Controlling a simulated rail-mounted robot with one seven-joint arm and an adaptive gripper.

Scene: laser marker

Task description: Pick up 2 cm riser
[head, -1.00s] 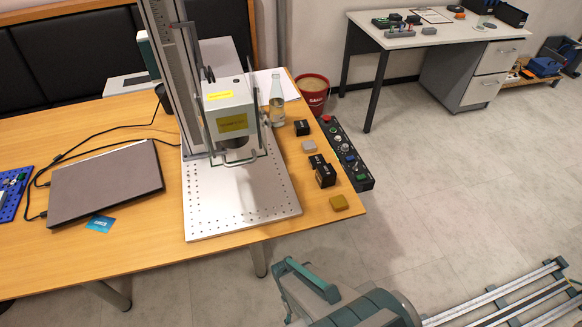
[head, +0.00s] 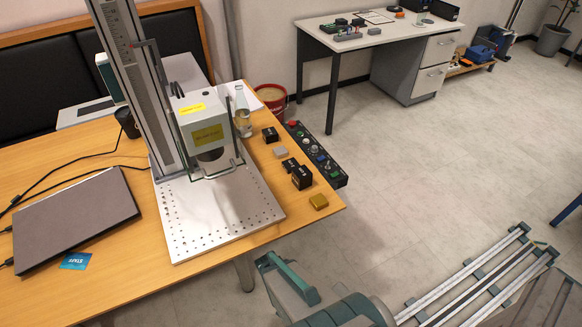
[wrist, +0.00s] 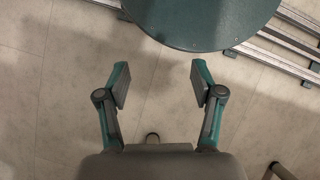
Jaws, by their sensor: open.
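The black ones carry small markings too small to read, so I cannot tell which block is the 2 cm riser. My gripper (wrist: 160,84) is open and empty in the wrist view, over bare floor, with no block between its fingers. My arm shows at the bottom of the head view, apart from the table.
The laser marker (head: 205,125) stands on a perforated metal plate (head: 225,215) left of the blocks. A control box (head: 316,155) runs along their right side. A bottle (head: 243,122) and red bucket (head: 271,98) are behind. A laptop (head: 75,215) lies left.

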